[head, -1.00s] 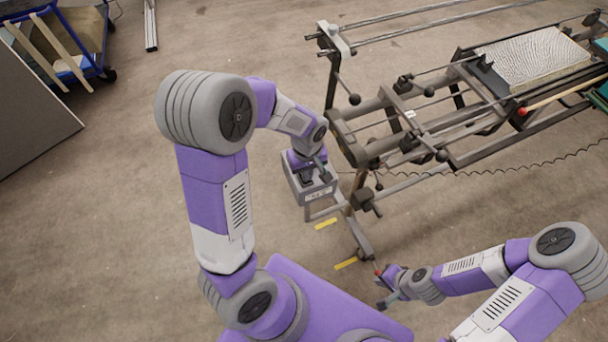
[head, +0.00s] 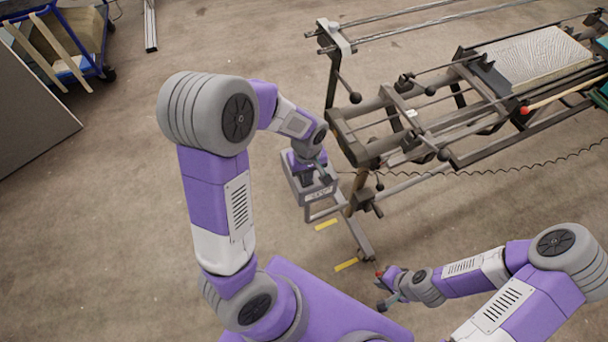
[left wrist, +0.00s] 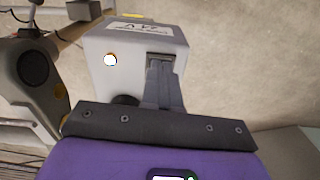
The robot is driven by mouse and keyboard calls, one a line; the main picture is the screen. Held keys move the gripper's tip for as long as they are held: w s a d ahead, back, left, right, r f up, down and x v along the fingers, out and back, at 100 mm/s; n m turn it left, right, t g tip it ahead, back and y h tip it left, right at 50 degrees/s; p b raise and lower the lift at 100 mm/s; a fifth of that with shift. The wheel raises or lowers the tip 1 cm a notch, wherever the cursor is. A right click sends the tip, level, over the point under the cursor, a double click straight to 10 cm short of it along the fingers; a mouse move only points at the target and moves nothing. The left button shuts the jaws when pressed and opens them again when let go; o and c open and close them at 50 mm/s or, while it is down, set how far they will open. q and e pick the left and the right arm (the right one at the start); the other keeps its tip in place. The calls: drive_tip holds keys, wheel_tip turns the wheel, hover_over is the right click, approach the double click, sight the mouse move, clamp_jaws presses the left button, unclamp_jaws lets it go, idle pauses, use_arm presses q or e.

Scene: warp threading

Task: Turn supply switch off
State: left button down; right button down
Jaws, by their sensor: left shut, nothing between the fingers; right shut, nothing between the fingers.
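The supply box (head: 322,193) is a grey box on a stand at the near end of the loom frame. In the left wrist view the same box (left wrist: 100,52) shows a printed label, a bright lit lamp (left wrist: 110,60) and a dark rectangular switch (left wrist: 160,58). My left gripper (left wrist: 162,62) is shut, with its fingertips over or against the switch; contact is unclear, and the fingers hide part of it. In the head view my left gripper (head: 316,172) is over the box top. My right gripper (head: 382,290) is shut and empty, low near the yellow floor marks.
The dark metal loom frame (head: 372,147) with rods and ball-ended levers extends to the upper right. A coiled cable (head: 520,168) runs beside it. Yellow floor marks (head: 326,225) lie in front of the box.

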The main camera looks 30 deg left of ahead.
use_arm(q)
drive_tip(key=shift+f, duration=0.15)
wheel_tip(320, 180, up, 7)
drive_tip(key=p, duration=0.6)
idle(0.5)
